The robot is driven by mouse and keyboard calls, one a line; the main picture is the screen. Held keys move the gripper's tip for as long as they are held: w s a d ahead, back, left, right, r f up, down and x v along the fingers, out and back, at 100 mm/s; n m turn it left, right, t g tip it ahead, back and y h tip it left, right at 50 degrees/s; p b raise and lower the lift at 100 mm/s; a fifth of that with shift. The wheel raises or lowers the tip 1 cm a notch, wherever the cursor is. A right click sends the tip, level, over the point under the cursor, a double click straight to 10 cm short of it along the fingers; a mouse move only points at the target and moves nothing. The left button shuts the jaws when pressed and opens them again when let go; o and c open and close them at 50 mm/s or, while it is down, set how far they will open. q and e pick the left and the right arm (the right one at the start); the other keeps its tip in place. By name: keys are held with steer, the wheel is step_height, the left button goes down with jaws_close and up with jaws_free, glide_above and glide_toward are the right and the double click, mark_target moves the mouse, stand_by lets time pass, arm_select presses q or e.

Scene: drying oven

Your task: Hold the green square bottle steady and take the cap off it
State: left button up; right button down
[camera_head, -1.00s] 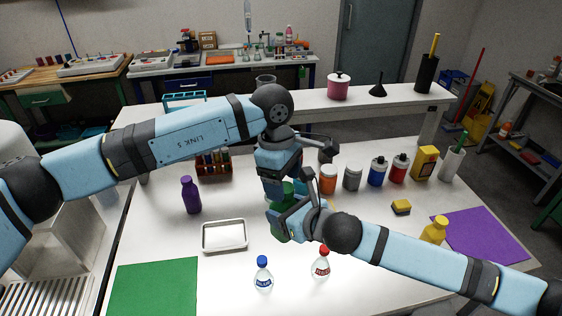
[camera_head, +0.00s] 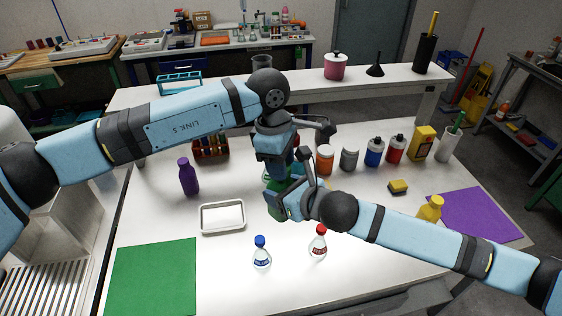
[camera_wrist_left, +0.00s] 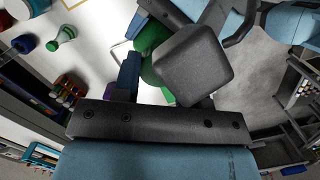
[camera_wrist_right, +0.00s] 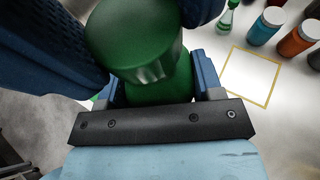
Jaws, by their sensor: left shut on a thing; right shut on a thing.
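The green square bottle (camera_head: 276,203) stands near the table's middle, mostly hidden by my grippers. In the right wrist view its dark green body (camera_wrist_right: 160,92) sits between the fingers of my right gripper (camera_head: 290,204), which is shut on it. The round green cap (camera_wrist_right: 130,35) is above the body in that view. My left gripper (camera_head: 277,172) comes down from above and is shut on the cap, its dark fingers on either side. Part of the green also shows in the left wrist view (camera_wrist_left: 150,38). I cannot tell whether the cap and bottle are apart.
A row of jars and bottles, including an orange one (camera_head: 325,160), stands close behind on the right. A white tray (camera_head: 221,232) and a purple bottle (camera_head: 188,177) are to the left. Blue-capped (camera_head: 261,254) and red-capped flasks (camera_head: 318,243) stand in front.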

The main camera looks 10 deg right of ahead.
arm_select(q)
steer(key=n, duration=0.3)
steer(key=shift+n+t, duration=0.3)
steer(key=shift+r, duration=0.2)
steer(key=shift+r, duration=0.95)
